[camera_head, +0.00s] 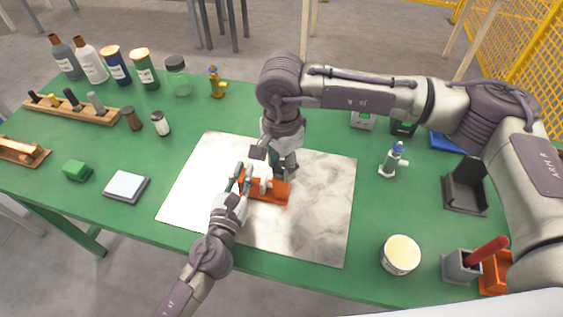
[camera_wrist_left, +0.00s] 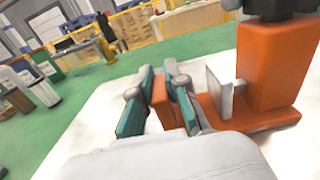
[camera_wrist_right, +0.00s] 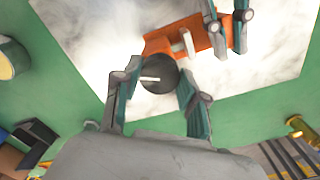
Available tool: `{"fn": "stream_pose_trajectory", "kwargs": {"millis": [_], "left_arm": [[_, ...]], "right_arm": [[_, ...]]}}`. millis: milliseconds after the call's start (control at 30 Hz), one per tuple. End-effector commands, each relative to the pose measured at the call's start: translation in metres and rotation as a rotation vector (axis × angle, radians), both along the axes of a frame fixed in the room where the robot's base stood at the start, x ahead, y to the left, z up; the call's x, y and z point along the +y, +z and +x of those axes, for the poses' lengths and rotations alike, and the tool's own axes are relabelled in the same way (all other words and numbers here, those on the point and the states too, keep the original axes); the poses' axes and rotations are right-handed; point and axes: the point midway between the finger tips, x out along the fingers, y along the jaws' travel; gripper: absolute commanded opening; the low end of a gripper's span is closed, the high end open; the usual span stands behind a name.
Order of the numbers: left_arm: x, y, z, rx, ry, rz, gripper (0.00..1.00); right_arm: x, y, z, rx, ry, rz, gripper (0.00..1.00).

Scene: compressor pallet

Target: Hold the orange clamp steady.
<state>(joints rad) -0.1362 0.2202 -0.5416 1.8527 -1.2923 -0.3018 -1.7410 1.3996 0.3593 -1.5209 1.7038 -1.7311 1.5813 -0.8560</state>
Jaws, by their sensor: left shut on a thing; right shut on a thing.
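The orange clamp (camera_head: 270,197) lies on the light marbled sheet (camera_head: 320,213). It has a flat base, an upright orange block (camera_wrist_left: 272,68) and a pale plate facing the fixed jaw. My left gripper (camera_head: 240,179) is shut on the clamp's low orange end (camera_wrist_left: 160,101), one finger on each side. My right gripper (camera_wrist_right: 156,70) reaches in from above and is shut on the clamp's round black knob (camera_wrist_right: 160,80), at the end opposite my left gripper. In the head view my grippers partly cover the clamp, and the knob's contact is hard to see.
A green block (camera_head: 76,170) and a pale square pad (camera_head: 126,186) lie at the left. The sheet around the clamp is clear.

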Motion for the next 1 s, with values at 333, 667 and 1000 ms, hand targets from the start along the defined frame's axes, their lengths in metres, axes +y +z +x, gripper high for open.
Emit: {"fn": "stream_pose_trajectory", "kwargs": {"millis": [333, 667, 1000], "left_arm": [[0.0, 0.0, 0.0, -0.001, 0.0, 0.0, 0.0], [0.0, 0.0, 0.0, 0.0, 0.0, 0.0, 0.0], [0.0, 0.0, 0.0, 0.0, 0.0, 0.0, 0.0]], "right_arm": [[0.0, 0.0, 0.0, 0.001, -0.001, -0.001, 0.68], [0.001, 0.019, 0.001, -0.002, -0.001, 0.002, 0.68], [0.0, 0.089, 0.001, -0.003, -0.002, 0.001, 0.68]]}}
